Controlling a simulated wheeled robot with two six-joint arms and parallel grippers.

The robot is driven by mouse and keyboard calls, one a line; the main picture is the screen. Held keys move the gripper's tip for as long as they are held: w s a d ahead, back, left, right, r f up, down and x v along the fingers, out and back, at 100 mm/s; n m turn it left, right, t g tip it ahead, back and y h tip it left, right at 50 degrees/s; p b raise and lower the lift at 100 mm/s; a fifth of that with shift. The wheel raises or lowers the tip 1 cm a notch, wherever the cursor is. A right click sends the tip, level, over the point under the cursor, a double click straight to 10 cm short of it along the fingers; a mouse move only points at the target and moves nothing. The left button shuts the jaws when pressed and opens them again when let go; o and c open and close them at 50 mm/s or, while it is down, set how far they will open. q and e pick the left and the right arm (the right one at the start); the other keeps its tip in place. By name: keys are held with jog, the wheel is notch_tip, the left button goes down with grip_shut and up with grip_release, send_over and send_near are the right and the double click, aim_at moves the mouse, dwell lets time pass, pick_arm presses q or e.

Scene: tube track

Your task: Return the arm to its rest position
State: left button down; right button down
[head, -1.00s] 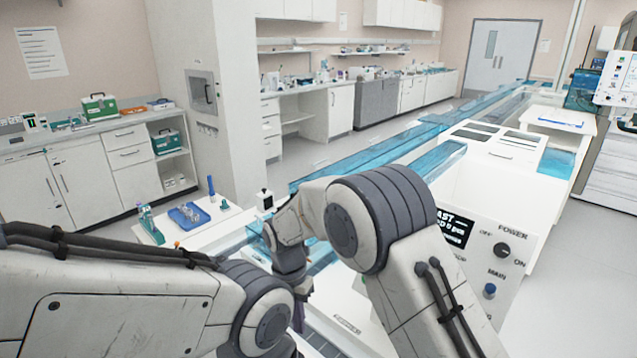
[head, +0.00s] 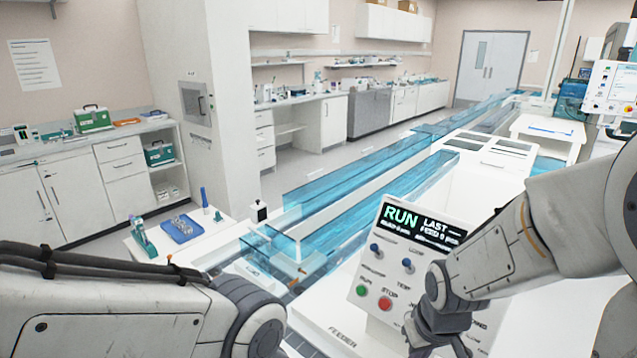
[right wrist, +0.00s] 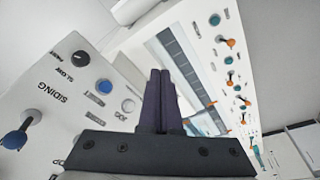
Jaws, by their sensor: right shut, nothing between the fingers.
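My right arm comes in from the right in the head view, bent at the elbow, with its wrist hanging in front of the control panel (head: 402,270). The panel's screen reads RUN, with a green button and a red button below it. In the right wrist view, my right gripper (right wrist: 160,75) is shut, its dark fingers together with nothing between them. Its fingertips are below the frame in the head view. My left arm lies low at the left of the head view; its gripper is not in view.
The clear blue tube track (head: 360,180) runs from the near bench toward the far door. A blue tray (head: 181,229) lies on the white side table at left. In the right wrist view, a panel with a blue knob (right wrist: 17,137) is close at left.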

jog(key=s+a+r+n+g, duration=0.1)
jog(key=s+a+r+n, duration=0.1)
jog(key=s+a, duration=0.4)
jog(key=s+a+r+n+g+y, duration=0.1)
jog(key=s+a+r+n, duration=0.2)
jog(key=s+a, duration=0.3)
jog(key=s+r, duration=0.1)
jog(key=s, duration=0.2)
jog(key=shift+a, duration=0.35)
jog(key=shift+s+d, duration=0.1)
